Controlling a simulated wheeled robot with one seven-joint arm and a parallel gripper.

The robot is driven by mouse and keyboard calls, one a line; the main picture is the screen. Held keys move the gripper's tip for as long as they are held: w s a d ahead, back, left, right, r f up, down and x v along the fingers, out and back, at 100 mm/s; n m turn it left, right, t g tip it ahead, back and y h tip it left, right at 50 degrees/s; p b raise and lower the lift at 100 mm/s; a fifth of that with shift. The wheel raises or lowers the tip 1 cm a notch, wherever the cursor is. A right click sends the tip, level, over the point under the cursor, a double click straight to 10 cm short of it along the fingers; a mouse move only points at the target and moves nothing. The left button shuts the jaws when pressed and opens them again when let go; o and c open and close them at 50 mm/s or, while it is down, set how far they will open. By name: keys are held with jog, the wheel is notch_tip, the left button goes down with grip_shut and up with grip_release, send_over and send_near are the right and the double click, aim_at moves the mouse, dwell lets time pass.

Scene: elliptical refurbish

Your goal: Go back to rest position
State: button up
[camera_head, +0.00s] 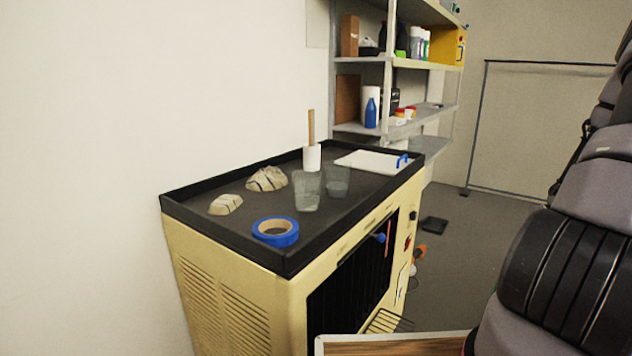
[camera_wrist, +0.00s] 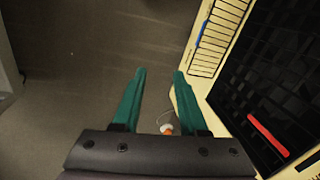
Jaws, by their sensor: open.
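My gripper (camera_wrist: 158,85) shows in the wrist view with its two green fingers apart and nothing between them. It points down over the grey floor, beside the front of the cream cabinet (camera_wrist: 207,75). In the head view my arm fills the right edge and the gripper itself is out of sight. The cream cabinet (camera_head: 230,290) stands left of my arm, with a black-rimmed top.
On the cabinet top are blue tape (camera_head: 275,232), two glasses (camera_head: 307,190), pale striped lumps (camera_head: 267,179), a white cup (camera_head: 312,158) and a white board (camera_head: 370,161). A wooden-topped surface (camera_head: 400,345) is close in front. Shelves (camera_head: 390,60) stand behind; floor (camera_head: 460,225) is partly clear.

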jog(key=w+a+r+t+h, duration=0.1)
jog(key=w+a+r, duration=0.1)
jog(key=r, duration=0.7)
jog(key=w+a+r+h, duration=0.1)
jog(key=a+r, duration=0.2)
jog(key=r, duration=0.6)
jog(key=w+a+r+t+h, duration=0.1)
jog(key=w+a+r, duration=0.1)
jog(key=r, duration=0.7)
jog(key=s+a+r+t+y, duration=0.1)
jog(key=s+a+r+t, duration=0.1)
jog(key=s+a+r, duration=0.3)
jog(key=s+a+r+n+t+y, duration=0.1)
jog(key=s+a+r+t+y, duration=0.1)
jog(key=s+a+r, duration=0.4)
jog(key=a+r, duration=0.5)
jog(key=r, duration=0.2)
jog(key=shift+s+a+r, duration=0.25)
jog(key=shift+s+a, duration=0.05)
